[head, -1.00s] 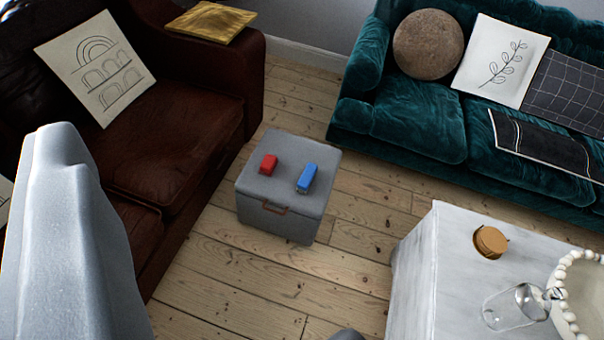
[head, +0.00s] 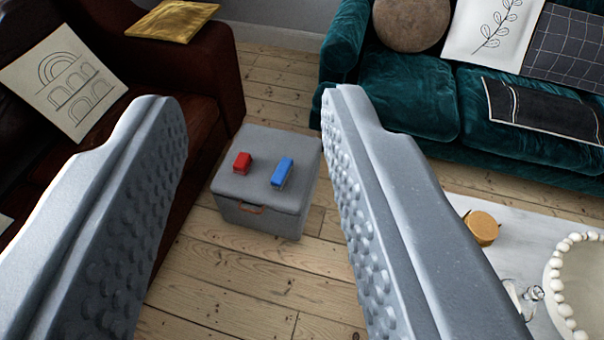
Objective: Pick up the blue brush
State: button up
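A small blue object (head: 283,172), which fits the blue brush, lies on top of a grey box-shaped ottoman (head: 262,199). It is too small to make out bristles. A red object (head: 242,163) lies to its left on the same top, apart from it. My gripper (head: 248,100) is open and empty, with its two grey, studded fingers wide apart in the foreground. The ottoman and both objects show in the gap between the fingers, well beyond them.
A brown leather sofa (head: 200,120) stands left of the ottoman, and a green velvet sofa (head: 410,95) behind right. A white table (head: 545,232) at right holds a beaded bowl (head: 570,290) and round brown coasters (head: 482,228). Floorboards (head: 255,270) before the ottoman are clear.

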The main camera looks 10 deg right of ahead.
aim_at(282, 171)
jog(key=u, duration=0.4)
jog(key=i, duration=0.6)
jog(key=u, duration=0.6)
jog(key=i, duration=1.25)
jog(key=z, duration=0.65)
